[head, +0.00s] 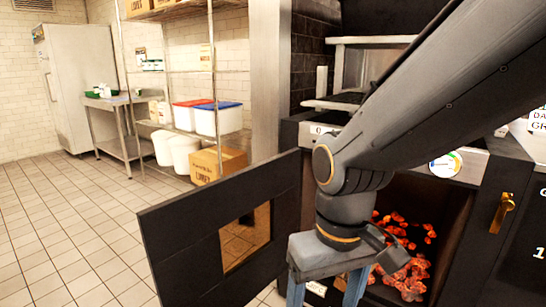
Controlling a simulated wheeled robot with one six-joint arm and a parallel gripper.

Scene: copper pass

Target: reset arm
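My arm reaches in from the upper right of the head view and bends down at its wrist. My gripper (326,289) hangs at the bottom centre, pointing down, in front of the open oven. Its two blue-grey fingers stand wide apart, and I see nothing held between them. The fingertips run to the picture's bottom edge, so their very ends are hidden.
The black oven (461,214) has glowing coals (408,272) inside. Its dark door (180,245) with a window stands open, left of my gripper. A wire shelf with bins (218,121), a steel table (118,101) and a fridge (76,88) stand behind. The tiled floor (60,220) at left is clear.

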